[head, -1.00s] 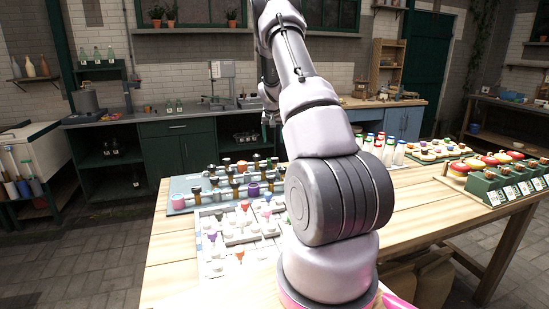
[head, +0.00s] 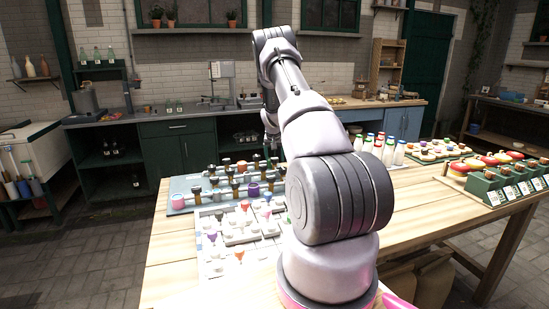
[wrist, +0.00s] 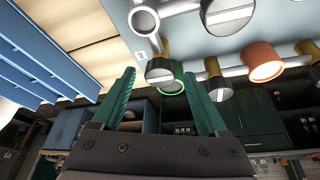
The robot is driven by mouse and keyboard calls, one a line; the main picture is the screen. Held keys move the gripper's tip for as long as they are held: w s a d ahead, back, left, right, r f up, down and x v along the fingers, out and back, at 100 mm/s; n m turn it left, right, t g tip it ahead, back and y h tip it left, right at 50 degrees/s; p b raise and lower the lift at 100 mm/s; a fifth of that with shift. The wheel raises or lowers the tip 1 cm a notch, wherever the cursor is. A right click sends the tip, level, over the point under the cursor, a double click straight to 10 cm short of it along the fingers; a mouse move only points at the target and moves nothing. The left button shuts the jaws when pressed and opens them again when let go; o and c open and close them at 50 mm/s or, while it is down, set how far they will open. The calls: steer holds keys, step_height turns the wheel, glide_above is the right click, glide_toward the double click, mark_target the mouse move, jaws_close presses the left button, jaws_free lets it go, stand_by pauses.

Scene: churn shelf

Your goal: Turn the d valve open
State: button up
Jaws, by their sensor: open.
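A grey-blue valve board (head: 180,186) on the wooden table carries several valves with brass stems and dark knobs. In the wrist view, one brass-stemmed valve (wrist: 160,68) with a dark, pale-edged knob hangs between my fingertips in the picture; contact cannot be told. A green ring (wrist: 172,85) shows just behind it. My gripper (wrist: 160,74) has two green fingers spread apart with nothing held. In the head view my gripper (head: 272,143) is partly hidden by my arm, above the board's far side. A small white label (wrist: 140,55) is too small to read, so I cannot tell which valve is d.
Neighbouring valves (wrist: 217,80) and an orange cup-like part (wrist: 262,62) stand close on the right in the wrist view. A white tray of small coloured parts (head: 215,255) lies nearer, with white bottles (head: 380,147) at right. The table's left front (head: 170,260) is bare.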

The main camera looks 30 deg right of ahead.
jaws_close()
steer(key=n, duration=0.1)
steer(key=n+y, duration=0.1)
steer(key=n, duration=0.1)
steer(key=shift+d+n+t, duration=0.2)
steer(key=shift+n+t, duration=0.1)
steer(key=shift+t, duration=0.1)
steer(key=n+y, duration=0.2)
steer(key=n, duration=0.3)
steer(key=shift+d+n, duration=0.1)
steer(key=shift+n, duration=0.2)
steer(key=n+y, duration=0.2)
steer(key=n, duration=0.2)
steer(key=shift+g, duration=0.3)
steer(key=shift+d+n+g+y, duration=0.1)
steer(key=shift+n+g+y, duration=0.2)
steer(key=shift+n, duration=0.9)
steer(key=shift+d+n+g+y, duration=0.15)
steer(key=shift+n+g, duration=0.25)
steer(key=shift+n, duration=0.8)
steer(key=shift+a, duration=0.1)
